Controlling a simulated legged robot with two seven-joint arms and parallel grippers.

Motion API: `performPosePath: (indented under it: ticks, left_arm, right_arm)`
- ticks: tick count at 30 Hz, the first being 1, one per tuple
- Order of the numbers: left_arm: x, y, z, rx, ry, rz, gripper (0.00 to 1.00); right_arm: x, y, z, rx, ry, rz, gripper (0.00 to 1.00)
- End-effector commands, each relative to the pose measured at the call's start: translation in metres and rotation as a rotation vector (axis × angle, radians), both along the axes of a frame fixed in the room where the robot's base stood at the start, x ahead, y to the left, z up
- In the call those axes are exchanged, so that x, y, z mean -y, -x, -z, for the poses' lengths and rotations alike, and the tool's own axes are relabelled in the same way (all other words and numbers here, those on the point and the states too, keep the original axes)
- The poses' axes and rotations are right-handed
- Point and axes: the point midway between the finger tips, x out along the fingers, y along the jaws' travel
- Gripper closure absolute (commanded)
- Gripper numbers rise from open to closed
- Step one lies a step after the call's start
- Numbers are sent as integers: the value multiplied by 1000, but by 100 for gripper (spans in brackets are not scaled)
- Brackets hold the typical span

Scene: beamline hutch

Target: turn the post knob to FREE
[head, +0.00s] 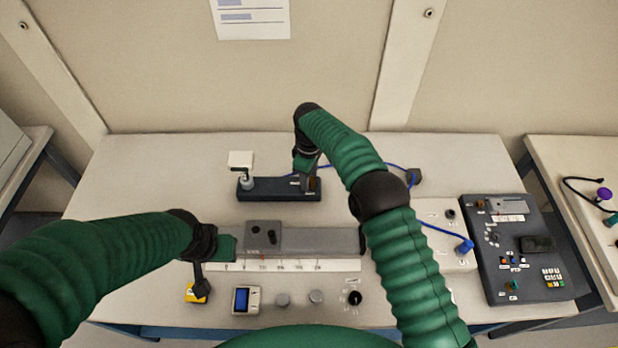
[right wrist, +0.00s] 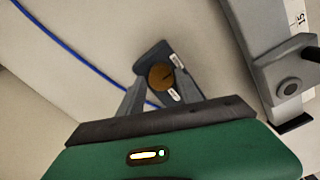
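The post knob (right wrist: 161,77) is a round brass-brown knob with a dark mark, set on a dark base with small white labels. In the head view the knob (head: 313,184) is at the right end of a long dark base (head: 265,194). My right gripper (right wrist: 159,76) is open, with a finger on either side of the knob; I cannot tell whether they touch it. In the head view the right gripper (head: 305,179) points down at that end, partly covering it. My left gripper (head: 228,247) is by the left end of the ruled rail; its fingers are not clear.
A grey slide block (head: 263,236) sits on a rail (head: 325,240) in front of the base. A blue cable (head: 437,229) runs behind my right forearm. A yellow control (head: 196,292), a blue-screened box (head: 246,299) and a dark panel (head: 520,262) stand around. The table's back left is clear.

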Motion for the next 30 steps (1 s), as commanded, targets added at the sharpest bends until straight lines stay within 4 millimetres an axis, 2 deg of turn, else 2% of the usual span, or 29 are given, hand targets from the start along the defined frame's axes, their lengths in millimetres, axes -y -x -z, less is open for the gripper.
performPosePath:
  ticks: [3,11,14,17,23,27,30]
  left_arm:
    - [0,0,0,0,0,0,64]
    - [0,0,0,0,0,0,64]
    - [0,0,1,0,0,0,64]
    - [0,0,3,0,0,0,64]
    - [0,0,4,0,0,0,64]
    - [0,0,-3,0,0,0,64]
    - [0,0,-10,0,0,0,64]
  right_arm:
    - [0,1,1,-4,1,0,46]
    - [1,2,1,-7,2,0,46]
    - [0,2,-6,-5,2,1,46]
    - [0,1,-25,-4,1,1,46]
    - [0,0,-85,-2,1,1,46]
    - [-1,-1,-126,-3,2,1,46]
    - [-1,-1,-149,-4,2,0,46]
